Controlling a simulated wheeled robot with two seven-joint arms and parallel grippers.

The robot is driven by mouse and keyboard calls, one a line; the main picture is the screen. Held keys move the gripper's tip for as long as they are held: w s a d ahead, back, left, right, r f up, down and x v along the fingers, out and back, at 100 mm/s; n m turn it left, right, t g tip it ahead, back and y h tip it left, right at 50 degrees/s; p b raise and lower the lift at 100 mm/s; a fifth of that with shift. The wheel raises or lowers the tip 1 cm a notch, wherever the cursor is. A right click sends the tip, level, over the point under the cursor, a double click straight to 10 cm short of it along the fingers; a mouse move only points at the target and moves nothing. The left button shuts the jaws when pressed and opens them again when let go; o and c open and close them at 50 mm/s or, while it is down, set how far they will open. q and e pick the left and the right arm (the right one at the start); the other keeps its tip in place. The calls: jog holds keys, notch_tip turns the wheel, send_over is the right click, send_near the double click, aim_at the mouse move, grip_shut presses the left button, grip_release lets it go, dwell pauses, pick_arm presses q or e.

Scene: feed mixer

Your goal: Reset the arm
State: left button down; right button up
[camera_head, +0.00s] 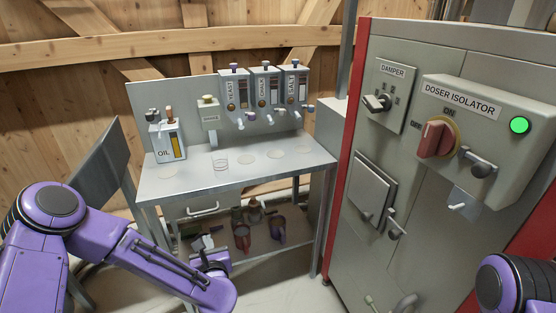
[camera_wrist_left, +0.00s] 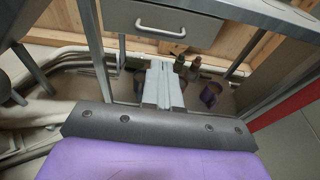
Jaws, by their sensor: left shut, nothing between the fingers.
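My left arm comes in from the left in the head view and reaches low in front of the metal table (camera_head: 255,178). My left gripper (camera_head: 207,242) is shut and empty, in front of the table's lower shelf. In the left wrist view the gripper's pale fingers (camera_wrist_left: 162,82) lie together, below the drawer (camera_wrist_left: 168,24). They look apart from the items behind them. Only a purple part of my right arm shows at the lower right of the head view; my right gripper is out of view.
Cups (camera_head: 242,236) and bottles sit on the lower shelf. A grey cabinet (camera_head: 395,150) with damper and doser isolator (camera_head: 437,138) stands right; its green light is lit.

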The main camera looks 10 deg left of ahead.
pick_arm(q)
jog(key=s+d+f+m+g+h, duration=0.25)
jog(key=s+f+m, duration=0.4)
jog(key=m, duration=0.55)
jog(key=s+d+f+m+g+h, duration=0.2)
jog(key=s+d+f+m+h, duration=0.4)
jog(key=m, duration=0.7)
jog(key=s+a+f+m+g+y, duration=0.1)
jog(key=s+a+f+m, duration=0.1)
jog(key=s, duration=0.3)
jog(key=s+a+f+m+g+y+p, duration=0.1)
jog(key=s+a+f+m+g, duration=0.1)
jog(key=s+m, duration=0.3)
jog(key=s+a+f+m+g+y, duration=0.1)
jog(key=s+a+f+m+g, duration=0.1)
jog(key=s, duration=0.5)
jog(key=shift+s+a+f+m, duration=0.15)
jog(key=shift+a+f+m, duration=0.3)
jog(key=shift+a+m, duration=0.55)
